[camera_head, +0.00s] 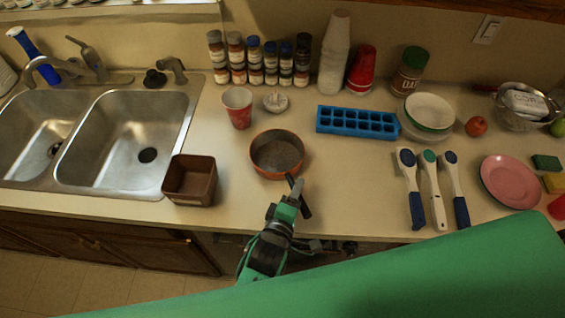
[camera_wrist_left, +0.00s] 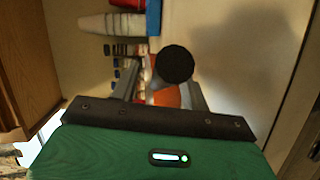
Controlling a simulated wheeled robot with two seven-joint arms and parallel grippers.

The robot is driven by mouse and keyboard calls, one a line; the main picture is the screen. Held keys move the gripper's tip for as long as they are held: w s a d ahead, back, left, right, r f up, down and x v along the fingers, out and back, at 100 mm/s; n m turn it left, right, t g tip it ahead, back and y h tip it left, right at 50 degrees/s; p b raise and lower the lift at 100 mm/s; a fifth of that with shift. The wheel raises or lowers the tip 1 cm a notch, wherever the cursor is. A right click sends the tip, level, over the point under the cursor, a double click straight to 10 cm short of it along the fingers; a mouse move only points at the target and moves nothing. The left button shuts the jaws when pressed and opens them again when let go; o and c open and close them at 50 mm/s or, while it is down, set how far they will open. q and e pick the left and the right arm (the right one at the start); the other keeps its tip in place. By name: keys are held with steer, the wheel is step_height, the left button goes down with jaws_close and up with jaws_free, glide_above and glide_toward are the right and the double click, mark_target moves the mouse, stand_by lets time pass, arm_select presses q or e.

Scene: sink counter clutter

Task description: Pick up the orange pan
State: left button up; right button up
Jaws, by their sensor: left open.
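The orange pan (camera_head: 265,171) sits upright on the counter, right of the brown square container. Its dark handle (camera_head: 306,208) points toward the front edge of the counter. My left gripper (camera_head: 297,188) is at the handle, just in front of the pan's rim, with its fingers open. In the left wrist view, the dark round handle end (camera_wrist_left: 175,63) shows near my open fingers (camera_wrist_left: 163,92), with the orange pan body (camera_wrist_left: 167,97) behind it. I cannot tell whether the fingers touch the handle. My right gripper is not in view.
A brown container (camera_head: 189,192) stands at the left beside the sink (camera_head: 128,188). A red cup (camera_head: 238,112) and a small grey item (camera_head: 275,101) are behind the pan. A blue ice tray (camera_head: 356,133) and several brushes (camera_head: 433,190) lie to the right. Counter between pan and brushes is clear.

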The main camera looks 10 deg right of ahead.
arm_select(q)
steer(key=shift+w+d, duration=0.15)
steer(key=shift+w, duration=0.05)
steer(key=shift+c, duration=0.5)
jaws_close()
steer(key=shift+r, duration=0.1)
